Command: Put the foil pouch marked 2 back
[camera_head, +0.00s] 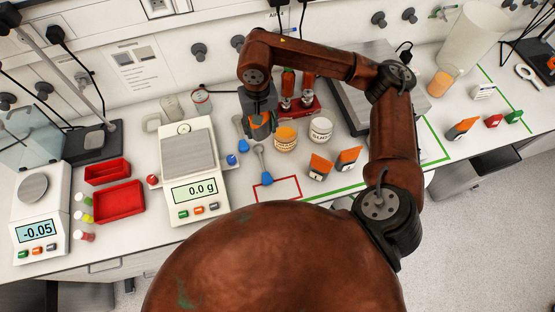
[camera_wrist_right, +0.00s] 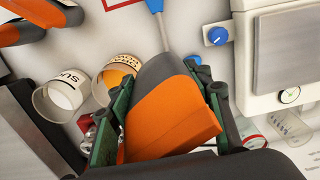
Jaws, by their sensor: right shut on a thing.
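Two similar orange and grey pouches stand on the bench: a left one (camera_head: 319,167) and a right one (camera_head: 348,160). Another (camera_head: 462,128) stands farther right, beyond the green line. I cannot read which is marked 2. My left gripper is not in view.
A balance (camera_head: 190,190) reads 0.0 g. An orange-filled jar (camera_head: 285,139) and a white jar (camera_head: 320,130) stand close right of the gripper. Red trays (camera_head: 119,202) are at left.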

